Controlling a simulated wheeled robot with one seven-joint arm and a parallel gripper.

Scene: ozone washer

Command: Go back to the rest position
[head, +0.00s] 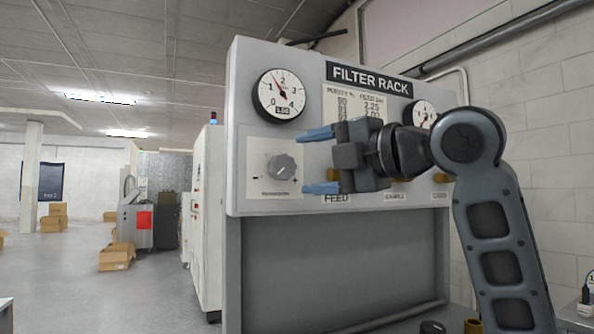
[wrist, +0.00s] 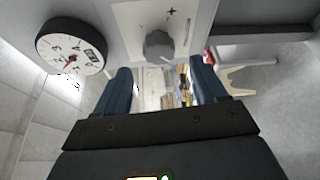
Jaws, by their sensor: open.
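My gripper (head: 320,161) is open and empty, with its two blue fingers pointing left in the head view. It is in front of the filter rack panel (head: 240,110), near a grey round knob (head: 281,167) on a white plate. In the wrist view my gripper (wrist: 165,88) shows both fingers spread apart. The knob (wrist: 158,44) appears beyond the fingertips, and nothing is between the fingers. Whether a finger touches the panel cannot be told. My arm hides part of the panel's right side.
A round gauge (head: 281,94) is above the knob, and a second gauge (head: 424,115) is partly hidden by my arm. A white cabinet (head: 205,220) stands left of the rack. Cardboard boxes (head: 116,257) lie farther left, with open floor (head: 60,285) around them.

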